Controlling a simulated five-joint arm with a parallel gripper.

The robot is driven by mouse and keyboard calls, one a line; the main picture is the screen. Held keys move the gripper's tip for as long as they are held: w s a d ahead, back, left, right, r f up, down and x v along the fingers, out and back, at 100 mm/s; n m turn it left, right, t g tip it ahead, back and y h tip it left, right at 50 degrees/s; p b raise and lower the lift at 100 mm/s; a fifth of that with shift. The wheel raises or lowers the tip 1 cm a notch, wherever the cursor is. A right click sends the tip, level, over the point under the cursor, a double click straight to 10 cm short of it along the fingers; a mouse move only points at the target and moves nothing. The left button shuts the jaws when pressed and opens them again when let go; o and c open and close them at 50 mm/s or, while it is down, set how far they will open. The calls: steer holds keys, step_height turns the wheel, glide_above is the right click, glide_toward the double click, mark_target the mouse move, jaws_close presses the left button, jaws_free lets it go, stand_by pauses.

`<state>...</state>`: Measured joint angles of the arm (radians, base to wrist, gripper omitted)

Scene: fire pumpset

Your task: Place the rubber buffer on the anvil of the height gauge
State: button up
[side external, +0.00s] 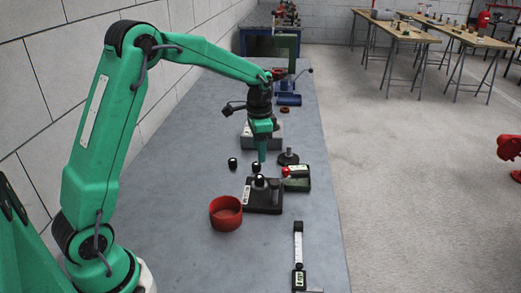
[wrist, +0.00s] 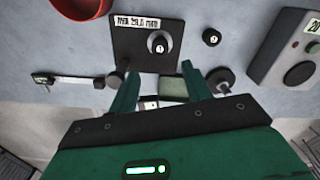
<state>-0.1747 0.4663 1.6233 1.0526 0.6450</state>
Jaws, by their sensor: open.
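The height gauge is a dark base plate (side external: 263,207) with a white label; the plate also shows in the wrist view (wrist: 130,48). A black rubber buffer (side external: 258,179) with a white mark on top stands upright on what looks like the round grey anvil; it also shows in the wrist view (wrist: 161,45). A second, similar black buffer (side external: 232,163) stands on the table, seen too in the wrist view (wrist: 211,37). My gripper (side external: 262,158) points down behind the gauge, apart from both buffers. Its two green fingers (wrist: 158,78) are open, with nothing held between them.
A red bowl (side external: 226,214) stands left of the gauge. A green box (side external: 298,183) with a red knob is at its right. A black round-based post (side external: 288,158) and a grey box (side external: 263,139) are farther back. A caliper-like tool (side external: 298,258) lies in front.

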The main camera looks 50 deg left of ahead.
steer(key=shift+r, duration=1)
steer(key=shift+r, duration=0.1)
steer(key=s+d+r+n+t, duration=0.3)
steer(key=s+d+r, duration=0.2)
steer(key=s+r, duration=0.6)
steer(key=s+d+f+n+t, duration=0.1)
steer(key=s, duration=0.6)
steer(key=s+d+f+n+t, duration=0.1)
steer(key=s+d, duration=0.1)
steer(key=s, duration=0.5)
steer(key=shift+s+d+t, duration=0.25)
steer(key=shift+s+t, duration=0.05)
steer(key=shift+s, duration=0.05)
